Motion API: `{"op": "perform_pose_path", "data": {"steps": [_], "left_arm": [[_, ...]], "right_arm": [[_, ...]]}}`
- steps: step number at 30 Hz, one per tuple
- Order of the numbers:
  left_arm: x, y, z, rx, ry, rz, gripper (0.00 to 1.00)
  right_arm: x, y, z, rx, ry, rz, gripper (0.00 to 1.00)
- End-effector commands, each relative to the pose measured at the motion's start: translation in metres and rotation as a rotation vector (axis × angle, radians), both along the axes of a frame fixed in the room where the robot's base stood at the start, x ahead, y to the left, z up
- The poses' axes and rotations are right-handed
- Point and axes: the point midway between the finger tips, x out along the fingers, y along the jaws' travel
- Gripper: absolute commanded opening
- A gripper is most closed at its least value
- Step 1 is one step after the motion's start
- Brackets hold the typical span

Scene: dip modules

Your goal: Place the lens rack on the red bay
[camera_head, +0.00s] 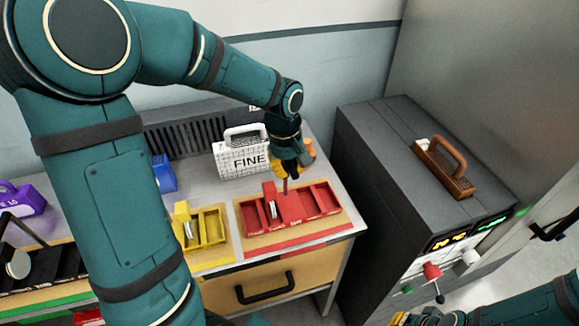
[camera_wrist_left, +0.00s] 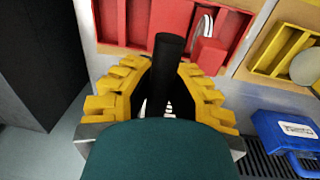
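The red bay (camera_head: 325,200) is a red compartmented tray on a tan board near the bench's front right. A red block with a thin upright post (camera_head: 286,186) stands at its middle, with a pale disc at its left; I take this for the lens rack. My left gripper (camera_head: 289,168) is directly above, fingers pointing down. In the left wrist view, its yellow fingers (camera_wrist_left: 164,75) close in on both sides of a dark post (camera_wrist_left: 169,50) and appear to touch it. The rack's underside is hidden. My right gripper (camera_head: 425,318) is partly cut off at the bottom edge.
A yellow tray (camera_head: 211,228) sits left of the red one. A dark cabinet (camera_head: 385,150) carrying a brown handled block (camera_head: 445,170) stands right of the bench.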

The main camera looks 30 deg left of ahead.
Motion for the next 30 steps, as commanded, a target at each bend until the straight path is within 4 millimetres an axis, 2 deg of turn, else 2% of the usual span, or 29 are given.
{"op": "perform_pose_path", "data": {"steps": [1,2,11,14,17,24,30], "left_arm": [[0.0,0.0,0.0,0.0,0.0,0.0,0.27],[0.0,0.0,0.0,0.0,0.0,0.0,0.34],[0.0,0.0,0.001,0.0,0.0,0.0,0.34],[0.0,0.0,0.007,0.001,-0.002,0.0,0.34],[-0.001,0.001,0.02,0.0,-0.003,0.0,0.34],[-0.004,0.004,0.07,0.001,-0.006,-0.001,0.34],[-0.006,0.006,0.103,-0.001,-0.002,0.001,0.34]], "right_arm": [[0.0,0.0,0.0,0.0,0.0,0.0,0.0],[0.0,0.0,0.0,0.0,0.0,0.0,0.0],[0.0,0.0,0.001,0.0,0.0,0.0,0.0],[0.0,0.0,0.003,0.0,-0.001,-0.001,0.0],[0.001,0.0,0.006,0.0,-0.002,-0.002,0.0],[0.004,-0.001,0.016,-0.002,-0.01,-0.008,0.0],[0.007,-0.001,0.022,-0.003,-0.015,-0.012,0.0]]}}
